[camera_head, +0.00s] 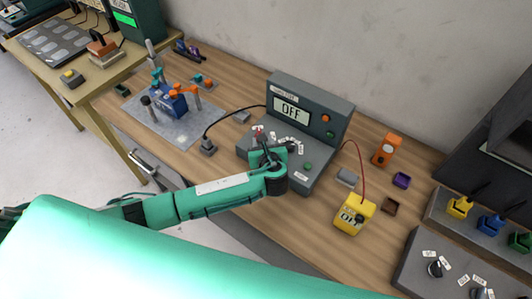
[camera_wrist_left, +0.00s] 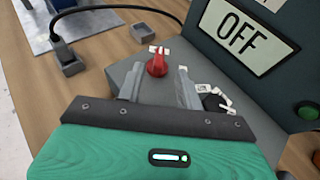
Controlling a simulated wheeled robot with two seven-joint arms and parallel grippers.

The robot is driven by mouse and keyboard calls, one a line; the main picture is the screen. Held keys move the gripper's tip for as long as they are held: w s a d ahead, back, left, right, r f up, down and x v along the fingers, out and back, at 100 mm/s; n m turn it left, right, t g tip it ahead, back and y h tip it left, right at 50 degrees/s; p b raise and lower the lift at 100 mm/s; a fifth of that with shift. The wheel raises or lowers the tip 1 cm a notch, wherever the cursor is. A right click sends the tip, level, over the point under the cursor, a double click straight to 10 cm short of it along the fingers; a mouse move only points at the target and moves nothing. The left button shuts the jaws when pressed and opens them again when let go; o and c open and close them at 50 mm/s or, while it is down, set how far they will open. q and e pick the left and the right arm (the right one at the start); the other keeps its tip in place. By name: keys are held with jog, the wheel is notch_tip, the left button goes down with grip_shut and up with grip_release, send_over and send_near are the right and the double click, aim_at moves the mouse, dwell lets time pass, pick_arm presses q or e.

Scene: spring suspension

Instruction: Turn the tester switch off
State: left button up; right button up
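The grey tester (camera_head: 310,170) stands on the wooden bench, and its upright screen (camera_head: 291,109) reads OFF. The screen also reads OFF in the left wrist view (camera_wrist_left: 245,38). A red switch knob (camera_wrist_left: 157,64) sits on the tester's sloped top, beside small white labels. My left gripper (camera_head: 262,138) is over the top's left part. In the left wrist view its two fingers (camera_wrist_left: 160,82) are apart, with the red knob showing in line with the gap. I cannot tell whether they touch it. My right gripper is not in view.
A black knob (camera_head: 291,147) and a green button (camera_head: 308,166) are on the tester. A yellow meter (camera_head: 354,214) on a red cable stands to the right. A black cable runs left to a plug (camera_head: 208,147). A blue vise (camera_head: 172,101) stands on a metal plate.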

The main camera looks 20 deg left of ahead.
pick_arm(q)
jog(key=b+v, duration=0.1)
jog(key=v, duration=0.5)
jog(key=shift+r, duration=0.1)
dwell(0.3)
